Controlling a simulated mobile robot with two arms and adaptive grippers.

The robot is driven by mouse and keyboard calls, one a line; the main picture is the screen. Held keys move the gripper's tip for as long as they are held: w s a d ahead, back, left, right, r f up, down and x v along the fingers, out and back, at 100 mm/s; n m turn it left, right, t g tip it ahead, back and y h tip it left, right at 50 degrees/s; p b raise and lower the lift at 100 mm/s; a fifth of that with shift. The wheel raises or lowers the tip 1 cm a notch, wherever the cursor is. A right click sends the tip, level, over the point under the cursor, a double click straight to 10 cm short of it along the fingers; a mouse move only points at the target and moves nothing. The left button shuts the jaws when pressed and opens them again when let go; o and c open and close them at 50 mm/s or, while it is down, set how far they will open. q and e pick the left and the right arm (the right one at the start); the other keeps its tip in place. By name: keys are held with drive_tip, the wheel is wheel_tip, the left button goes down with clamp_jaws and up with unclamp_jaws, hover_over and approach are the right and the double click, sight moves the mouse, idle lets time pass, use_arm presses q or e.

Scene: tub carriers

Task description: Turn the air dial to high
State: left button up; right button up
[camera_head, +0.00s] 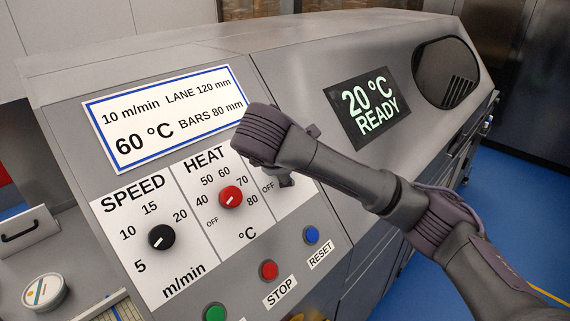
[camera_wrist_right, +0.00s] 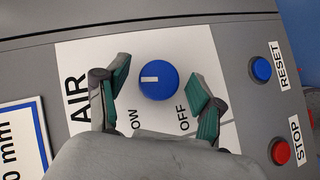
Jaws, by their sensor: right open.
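The air dial (camera_wrist_right: 158,82) is a round blue knob on a white label panel in the right wrist view. Its white pointer mark points to the left of that picture, toward the side of the "AIR" heading. "OFF" and part of "LOW" show below the dial; no "HIGH" label is visible. My right gripper (camera_wrist_right: 159,70) is open, with its green-padded fingers on either side of the dial; I cannot tell whether they touch it. In the head view, my right gripper (camera_head: 284,181) reaches the panel, and my arm hides the dial. My left gripper is not in view.
Beside the air section are the red heat dial (camera_head: 230,198) and black speed dial (camera_head: 161,237). Below are the blue reset button (camera_head: 311,235), red stop button (camera_head: 269,270) and a green button (camera_head: 214,312). The display (camera_head: 367,107) reads 20 °C READY.

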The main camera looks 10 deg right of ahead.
drive_tip(key=shift+a+r, duration=0.1)
drive_tip(key=shift+r, duration=0.05)
drive_tip(key=v, duration=1.1)
drive_tip(key=shift+s+a+r, duration=0.15)
drive_tip(key=shift+s+r, duration=0.05)
drive_tip(key=shift+s, duration=0.15)
